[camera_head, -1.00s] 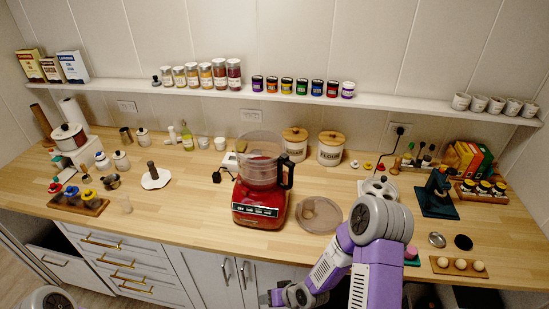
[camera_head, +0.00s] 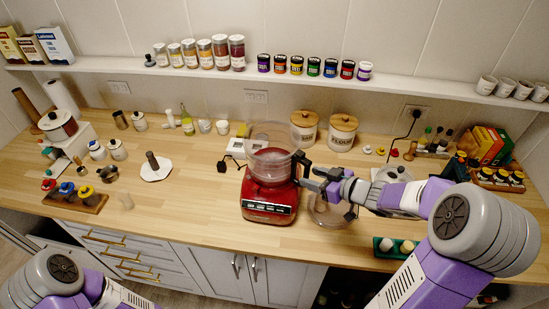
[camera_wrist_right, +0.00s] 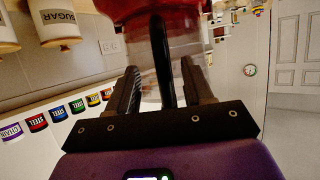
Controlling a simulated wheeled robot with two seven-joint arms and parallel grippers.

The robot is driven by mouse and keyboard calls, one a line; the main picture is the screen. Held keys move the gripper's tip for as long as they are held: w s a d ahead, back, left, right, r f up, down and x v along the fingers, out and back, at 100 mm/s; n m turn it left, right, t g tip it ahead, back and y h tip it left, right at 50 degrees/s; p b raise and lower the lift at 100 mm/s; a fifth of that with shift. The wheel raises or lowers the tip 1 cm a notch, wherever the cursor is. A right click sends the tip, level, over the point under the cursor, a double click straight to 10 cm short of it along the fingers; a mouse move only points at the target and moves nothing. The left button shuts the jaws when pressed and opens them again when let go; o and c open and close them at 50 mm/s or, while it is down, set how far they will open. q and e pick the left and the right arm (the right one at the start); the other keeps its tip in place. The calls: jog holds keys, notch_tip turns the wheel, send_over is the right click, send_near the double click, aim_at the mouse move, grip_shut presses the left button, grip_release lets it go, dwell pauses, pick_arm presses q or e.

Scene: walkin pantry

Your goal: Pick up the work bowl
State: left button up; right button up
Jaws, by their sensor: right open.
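The clear work bowl (camera_head: 271,164) sits upright on the red food processor base (camera_head: 268,203) in the middle of the counter. Its black handle points right, toward my right gripper (camera_head: 306,171). In the right wrist view, the dark handle of the bowl (camera_wrist_right: 140,48) stands between the two fingers of my right gripper (camera_wrist_right: 163,82). These fingers are open, with gaps beside the handle. I cannot tell how deep the handle sits between them. My left arm shows at the lower left, but its gripper is out of view.
A round clear lid (camera_head: 328,214) lies right of the base, partly under my right gripper. Two canisters (camera_head: 342,133) stand behind. A green tray (camera_head: 396,248) sits near the front edge. The counter left of the base (camera_head: 205,200) is clear.

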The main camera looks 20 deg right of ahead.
jog(key=b+x, duration=0.1)
jog(key=x, duration=0.4)
jog(key=shift+w+a, duration=0.1)
jog(key=shift+a, duration=0.1)
jog(key=shift+r, duration=0.1)
jog(key=shift+c, duration=0.3)
grip_shut()
